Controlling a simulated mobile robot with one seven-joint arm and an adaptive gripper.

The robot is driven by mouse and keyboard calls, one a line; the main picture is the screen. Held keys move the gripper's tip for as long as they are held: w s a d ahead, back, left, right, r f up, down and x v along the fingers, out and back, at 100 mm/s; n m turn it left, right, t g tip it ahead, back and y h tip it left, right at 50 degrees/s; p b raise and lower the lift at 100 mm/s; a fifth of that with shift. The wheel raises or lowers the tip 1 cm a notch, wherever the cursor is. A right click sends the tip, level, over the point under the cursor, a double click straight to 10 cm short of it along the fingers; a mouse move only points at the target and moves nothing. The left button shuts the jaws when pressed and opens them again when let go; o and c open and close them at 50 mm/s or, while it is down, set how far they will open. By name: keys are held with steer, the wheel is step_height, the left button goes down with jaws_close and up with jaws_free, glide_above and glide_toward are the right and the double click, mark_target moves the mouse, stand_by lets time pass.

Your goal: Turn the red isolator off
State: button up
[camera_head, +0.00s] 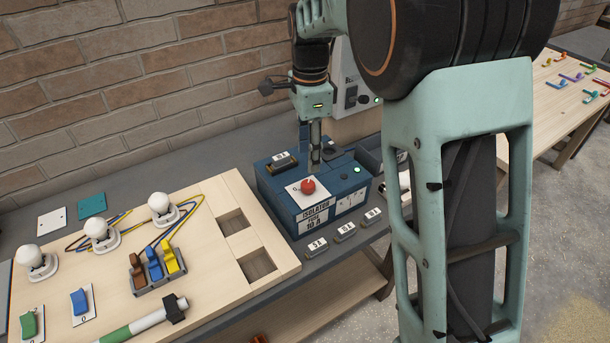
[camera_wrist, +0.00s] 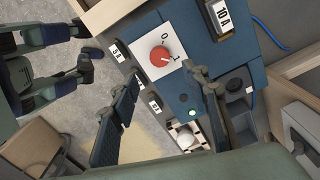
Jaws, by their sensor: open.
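The red isolator knob (camera_head: 308,185) sits on a white plate on top of the blue isolator box (camera_head: 275,200). In the wrist view the red knob (camera_wrist: 160,56) is in clear sight, with 0 and 1 printed beside it. Its pale mark appears to point toward the 1. A green lamp (camera_head: 357,169) on the box is lit. My gripper (camera_head: 315,165) is over the box, just behind the knob in the head view. In the wrist view my gripper (camera_wrist: 165,78) has its two fingers spread, with nothing between them. The knob lies beyond the fingertips, apart from them.
A wooden board (camera_head: 110,255) with bulbs, wires and switches lies left of the box. A hammer-like tool (camera_head: 150,318) lies at the board's front. Small labelled blocks (camera_head: 345,231) stand before the box. A brick wall (camera_head: 120,110) is behind. A grey unit (camera_head: 350,85) stands behind my gripper.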

mark_target(309, 183)
step_height(309, 183, down, 9)
steer(key=shift+r+p, duration=0.1)
steer(key=shift+p, duration=0.3)
steer(key=c, duration=1.2)
